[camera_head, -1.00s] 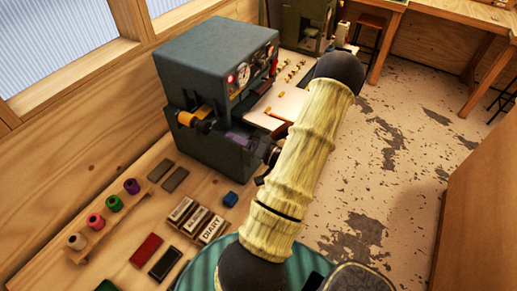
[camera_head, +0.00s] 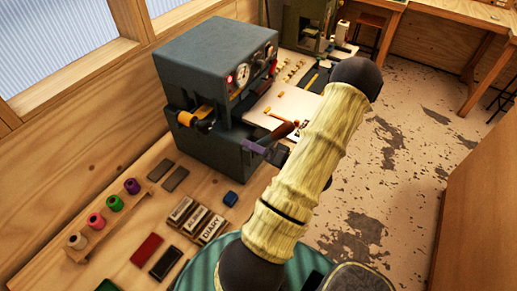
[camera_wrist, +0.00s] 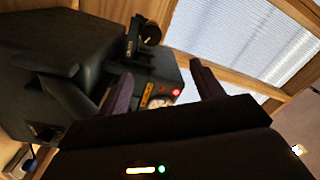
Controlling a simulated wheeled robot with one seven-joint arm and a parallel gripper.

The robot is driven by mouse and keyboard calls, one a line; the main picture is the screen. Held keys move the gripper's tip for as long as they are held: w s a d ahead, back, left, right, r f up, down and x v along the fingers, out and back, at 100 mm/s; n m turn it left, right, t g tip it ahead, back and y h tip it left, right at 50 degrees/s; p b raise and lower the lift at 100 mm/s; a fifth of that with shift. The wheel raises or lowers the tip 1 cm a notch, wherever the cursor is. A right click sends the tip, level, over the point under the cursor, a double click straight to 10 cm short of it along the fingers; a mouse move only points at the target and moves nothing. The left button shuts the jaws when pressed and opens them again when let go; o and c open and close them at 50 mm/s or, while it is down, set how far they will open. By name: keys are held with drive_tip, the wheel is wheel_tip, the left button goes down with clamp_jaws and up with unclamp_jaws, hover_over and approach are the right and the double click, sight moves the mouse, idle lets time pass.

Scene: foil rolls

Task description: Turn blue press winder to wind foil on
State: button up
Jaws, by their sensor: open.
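The blue-grey press (camera_head: 205,70) stands on the bench, its front with lamp and gauge facing right. An orange foil roll (camera_head: 185,118) with a dark round end sits at its near side. I cannot tell for sure which part is the winder. My gripper (camera_head: 272,153) is beside the press's lower right corner, partly hidden by my arm; a purple finger shows. In the wrist view my gripper (camera_wrist: 160,88) is open, with nothing seen between the fingers. The press (camera_wrist: 50,60) fills the left there, with a dark round knob (camera_wrist: 150,33) and a red lamp (camera_wrist: 176,92) beyond the fingers.
A brown-handled lever (camera_head: 284,130) is close to my gripper. Coloured foil spools (camera_head: 113,203) stand on a rack at left. A green machine (camera_head: 305,25) stands behind.

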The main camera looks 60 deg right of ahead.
drive_tip(key=shift+s, duration=0.55)
drive_tip(key=shift+w, duration=0.1)
idle(0.5)
drive_tip(key=w+a+n+g+h, duration=0.1)
drive_tip(key=w+a+n+g, duration=0.15)
drive_tip(key=w, duration=0.35)
drive_tip(key=w+a+n+g+h+b, duration=0.1)
drive_tip(key=w+a+n+g, duration=0.15)
drive_tip(key=w+g, duration=0.2)
drive_tip(key=w+a+n+g+h, duration=0.1)
drive_tip(key=w+a+n+g, duration=0.15)
drive_tip(key=w, duration=0.35)
drive_tip(key=s+a+r+n+g, duration=0.1)
drive_tip(key=s+a+g, duration=0.1)
drive_tip(key=a, duration=0.5)
drive_tip(key=s+a+r+n+g+y+b, duration=0.1)
drive_tip(key=s+a+r+g, duration=0.1)
drive_tip(key=a, duration=0.6)
drive_tip(key=s+a+r+n+g, duration=0.1)
drive_tip(key=s+a, duration=0.3)
drive_tip(key=a, duration=0.4)
drive_tip(key=shift+a+r+g+b, duration=0.25)
drive_tip(key=shift+g+b, duration=0.05)
drive_tip(key=shift+g, duration=0.35)
